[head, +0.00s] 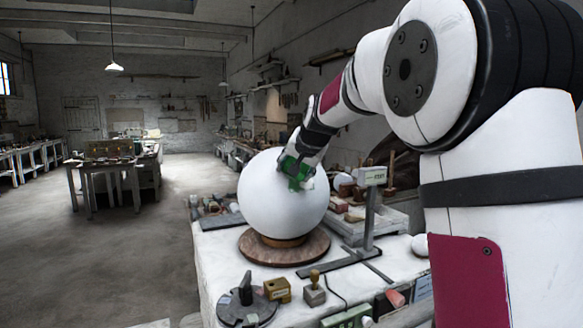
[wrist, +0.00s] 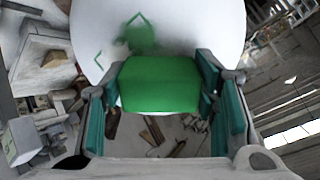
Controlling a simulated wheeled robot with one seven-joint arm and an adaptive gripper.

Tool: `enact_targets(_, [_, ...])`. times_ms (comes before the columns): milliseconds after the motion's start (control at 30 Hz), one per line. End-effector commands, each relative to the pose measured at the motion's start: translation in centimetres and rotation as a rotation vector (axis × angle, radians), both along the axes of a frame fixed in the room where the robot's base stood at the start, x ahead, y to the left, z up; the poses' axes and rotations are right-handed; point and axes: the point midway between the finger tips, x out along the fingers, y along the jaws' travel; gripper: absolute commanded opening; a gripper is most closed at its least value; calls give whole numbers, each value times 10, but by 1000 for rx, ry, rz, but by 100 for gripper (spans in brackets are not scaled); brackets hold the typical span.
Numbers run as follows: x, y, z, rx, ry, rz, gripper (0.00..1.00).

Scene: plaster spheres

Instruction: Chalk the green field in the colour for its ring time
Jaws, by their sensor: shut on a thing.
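A large white plaster sphere (head: 270,205) rests on a round brown stand (head: 262,250) on the bench. My gripper (head: 299,168) is at the sphere's upper right side. In the wrist view, its teal fingers are shut on a green chalk block (wrist: 160,86), which is close to the sphere (wrist: 195,28). Whether the block touches the surface I cannot tell. A green chalk patch (wrist: 137,38) shows on the sphere just beyond the block, with thin green corner lines (wrist: 98,58) near it. The block hides the part of the sphere behind it.
A display on a post (head: 372,176) stands right of the sphere. A tray of tools (head: 390,222) lies behind the post. A yellowish box (head: 277,290), a wooden-handled stamp (head: 314,292) and a dark disc (head: 240,312) sit in front. Open floor lies to the left.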

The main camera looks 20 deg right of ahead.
Motion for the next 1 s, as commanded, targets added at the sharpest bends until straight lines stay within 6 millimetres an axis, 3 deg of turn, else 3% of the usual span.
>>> enact_targets(533, [-10,-17,-11,0,-1,0,21])
enact_targets(1000, [-4,-7,-6,-2,-1,4,21])
